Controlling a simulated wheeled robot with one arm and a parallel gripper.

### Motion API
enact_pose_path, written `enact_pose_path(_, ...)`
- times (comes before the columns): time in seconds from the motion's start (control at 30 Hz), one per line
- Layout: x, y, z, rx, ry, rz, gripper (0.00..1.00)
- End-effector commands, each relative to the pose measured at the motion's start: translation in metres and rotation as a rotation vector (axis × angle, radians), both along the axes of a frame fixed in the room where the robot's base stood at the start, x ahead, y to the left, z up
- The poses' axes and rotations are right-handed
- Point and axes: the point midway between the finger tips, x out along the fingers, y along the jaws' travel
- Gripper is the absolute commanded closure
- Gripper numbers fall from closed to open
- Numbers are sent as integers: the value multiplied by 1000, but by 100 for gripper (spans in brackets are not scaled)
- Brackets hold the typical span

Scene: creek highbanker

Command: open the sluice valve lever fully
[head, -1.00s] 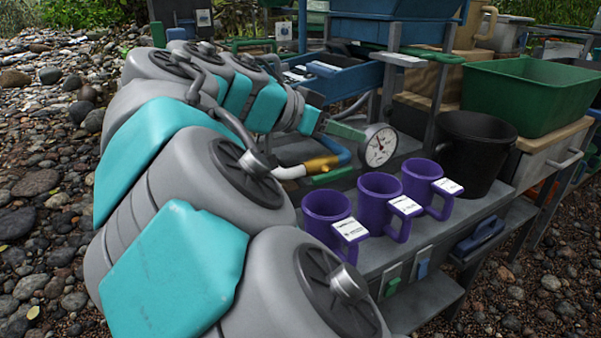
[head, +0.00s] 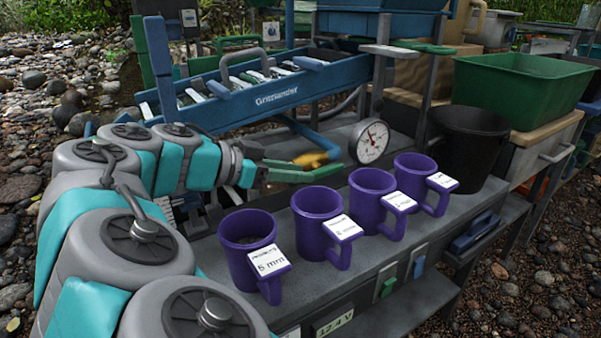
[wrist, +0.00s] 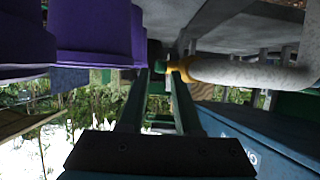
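The brass-yellow valve body (head: 313,160) sits on a pipe behind the purple mugs in the head view. It also shows in the wrist view (wrist: 181,70), with a pale pipe running right from it. My gripper (head: 308,170) reaches toward it from the left, with its green fingers close to the valve. In the wrist view the fingertips (wrist: 160,73) are apart. A small green piece (wrist: 160,65), possibly the lever, shows beyond or between them; I cannot tell whether they touch it. The lever is hard to separate from my green fingers in the head view.
Several purple mugs (head: 317,222) stand along the front of the grey bench, close to my arm. A pressure gauge (head: 370,141) is right of the valve. A blue sluice trough (head: 270,100) lies behind. A black bucket (head: 467,150) stands at right.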

Motion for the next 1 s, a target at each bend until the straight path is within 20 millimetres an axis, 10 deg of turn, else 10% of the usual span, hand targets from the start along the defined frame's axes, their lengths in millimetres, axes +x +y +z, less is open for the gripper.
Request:
enact_pose_path(0.4, 8, -12, -6, 0, 0, 1, 68)
enact_pose_path(0.7, 8, -12, -6, 0, 0, 1, 100)
enact_pose_path(1.0, 8, -12, -6, 0, 0, 1, 100)
